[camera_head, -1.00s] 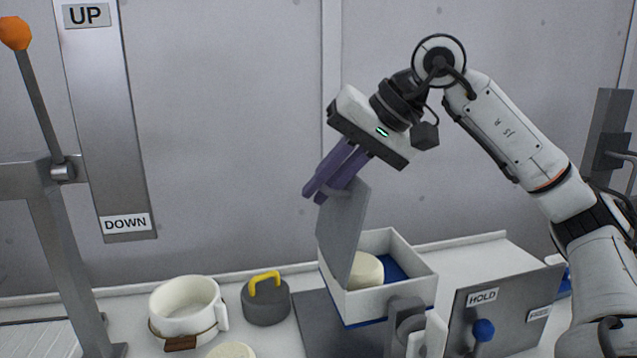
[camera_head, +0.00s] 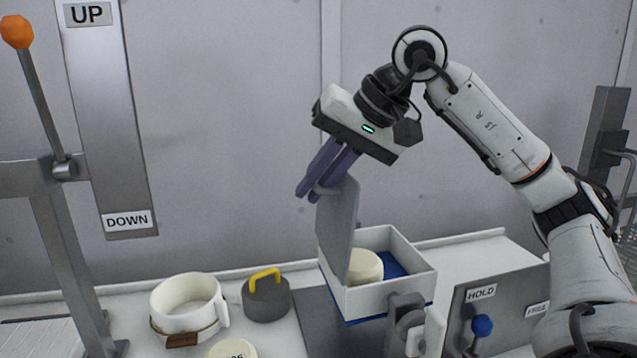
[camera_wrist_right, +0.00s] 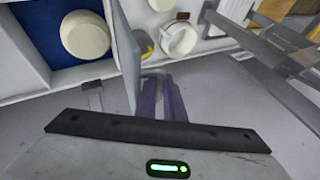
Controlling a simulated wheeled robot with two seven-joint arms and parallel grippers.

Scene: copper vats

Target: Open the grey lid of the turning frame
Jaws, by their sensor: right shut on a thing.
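The grey lid (camera_head: 340,231) stands swung up, nearly upright, at the left side of the white box of the turning frame (camera_head: 385,297). A cream round block (camera_head: 366,266) and a blue floor show inside the box. My right gripper (camera_head: 307,194) is at the lid's top edge, its purple fingers shut on the lid's handle, which they mostly hide. In the right wrist view the lid (camera_wrist_right: 126,50) is seen edge-on beside the fingers (camera_wrist_right: 160,80). My left gripper is not in view.
A white pot (camera_head: 187,306), a grey weight with a yellow handle (camera_head: 266,298) and another cream block (camera_head: 232,349) stand left of the box. A HOLD panel with a blue knob (camera_head: 482,325) is at the right. An orange-knobbed lever (camera_head: 17,32) rises at far left.

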